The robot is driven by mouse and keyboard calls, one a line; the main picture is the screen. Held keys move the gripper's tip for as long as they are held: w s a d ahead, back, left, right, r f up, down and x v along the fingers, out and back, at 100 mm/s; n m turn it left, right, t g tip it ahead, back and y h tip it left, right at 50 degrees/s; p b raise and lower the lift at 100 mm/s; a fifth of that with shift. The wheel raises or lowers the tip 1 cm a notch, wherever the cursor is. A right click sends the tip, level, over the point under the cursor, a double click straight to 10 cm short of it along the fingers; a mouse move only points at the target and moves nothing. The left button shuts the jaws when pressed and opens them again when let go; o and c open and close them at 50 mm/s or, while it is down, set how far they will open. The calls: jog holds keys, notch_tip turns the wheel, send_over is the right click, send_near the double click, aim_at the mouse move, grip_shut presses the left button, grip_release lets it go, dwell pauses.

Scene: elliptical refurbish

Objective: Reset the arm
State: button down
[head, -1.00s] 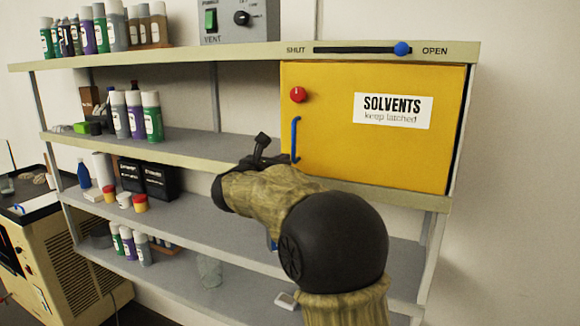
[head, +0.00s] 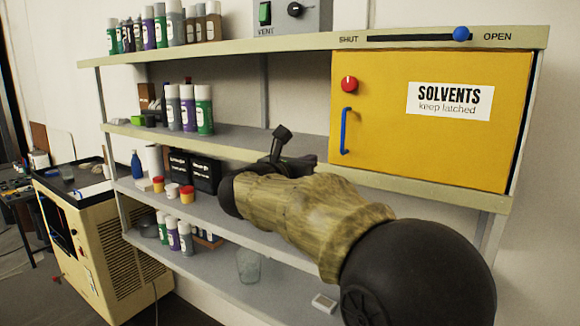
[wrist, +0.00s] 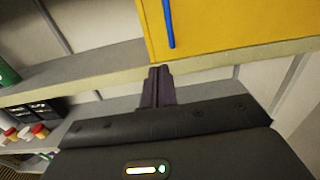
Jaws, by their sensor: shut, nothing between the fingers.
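My gripper (wrist: 158,72) shows in the wrist view with its two dark fingers together and nothing between them. It points toward the shelf edge just below the yellow solvents cabinet (wrist: 215,32). In the head view my arm reaches from the lower right toward the shelves, and its end is partly hidden behind the arm links. The yellow cabinet (head: 440,145) is closed, with a blue handle (head: 346,131) on its left side. The blue handle also shows in the wrist view (wrist: 168,22), apart from and above the fingertips.
A shelf rack (head: 225,133) holds several bottles and tubs. A blue slider (head: 461,34) sits at the OPEN end above the cabinet. A red knob (head: 349,84) is on the cabinet door. A cream machine (head: 115,245) stands at left, with floor beside it.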

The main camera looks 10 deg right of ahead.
jog(key=s+a+f+n+y, duration=0.15)
jog(key=f+n+y, duration=0.25)
jog(key=f+n, duration=0.45)
jog(key=a+f+n+y, duration=0.3)
jog(key=f+n+y, duration=0.15)
jog(key=n, duration=0.75)
jog(key=s+a+f+n+y, duration=0.15)
jog(key=f+n+y, duration=0.25)
jog(key=f+n, duration=0.5)
jog(key=s+d+f+n+g, duration=0.1)
jog(key=s+f+n+g, duration=0.4)
jog(key=s, duration=0.6)
jog(key=s+d+f+n+g, duration=0.1)
jog(key=s+f+n+g, duration=0.4)
jog(key=s+f+n, duration=0.5)
jog(key=shift+s+d+f, duration=0.15)
jog(key=shift+s+f, duration=0.25)
jog(key=shift+f, duration=0.35)
jog(key=shift+n+y, duration=0.25)
